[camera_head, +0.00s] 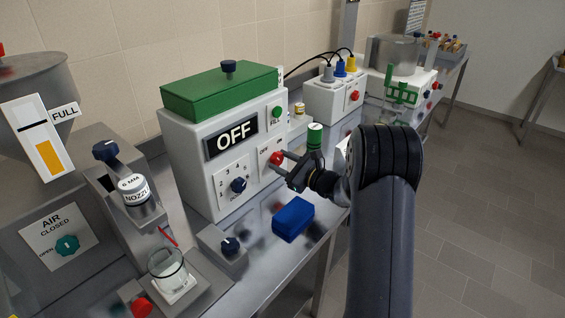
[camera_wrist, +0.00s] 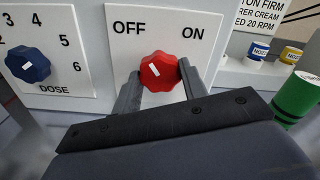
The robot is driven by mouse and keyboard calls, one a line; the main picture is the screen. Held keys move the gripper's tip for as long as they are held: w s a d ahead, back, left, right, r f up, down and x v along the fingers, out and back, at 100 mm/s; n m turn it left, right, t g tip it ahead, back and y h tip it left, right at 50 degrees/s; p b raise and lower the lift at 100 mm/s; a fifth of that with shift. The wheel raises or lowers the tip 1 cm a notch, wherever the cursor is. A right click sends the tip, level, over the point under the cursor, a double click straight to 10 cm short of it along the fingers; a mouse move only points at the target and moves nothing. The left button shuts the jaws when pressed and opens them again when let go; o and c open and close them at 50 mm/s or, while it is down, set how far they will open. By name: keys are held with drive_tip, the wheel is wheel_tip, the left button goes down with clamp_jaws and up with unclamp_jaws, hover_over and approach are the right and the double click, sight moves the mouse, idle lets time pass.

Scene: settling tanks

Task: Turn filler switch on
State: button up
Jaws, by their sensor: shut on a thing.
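The filler (camera_head: 195,150) is a white box with a green lid and a display reading OFF. Its switch is a red knob (camera_head: 276,158) on a white plate on the front; the knob also shows in the wrist view (camera_wrist: 160,71), under the labels OFF on the left and ON on the right. The white mark on the knob points up and to the left, toward OFF. My gripper (camera_head: 282,163) reaches the front of the filler, and in the wrist view its fingers (camera_wrist: 161,84) stand on both sides of the red knob, shut on it.
A blue dose knob (camera_head: 238,185) sits left of the switch plate. A blue block (camera_head: 293,218) lies on the bench below my gripper. A nozzle stand with a glass beaker (camera_head: 167,270) is at the left.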

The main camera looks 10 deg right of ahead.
drive_tip(key=shift+m, duration=0.3)
drive_tip(key=m, duration=0.3)
drive_tip(key=m+p, duration=0.1)
drive_tip(key=m, duration=0.2)
drive_tip(key=shift+m, duration=0.3)
drive_tip(key=m+p, duration=0.2)
drive_tip(key=m, duration=0.2)
drive_tip(key=shift+m+p, duration=0.4)
drive_tip(key=shift+m, duration=0.9)
drive_tip(key=o, duration=1)
drive_tip(key=b+v, duration=0.1)
drive_tip(key=v, duration=1)
drive_tip(key=shift+b, duration=0.3)
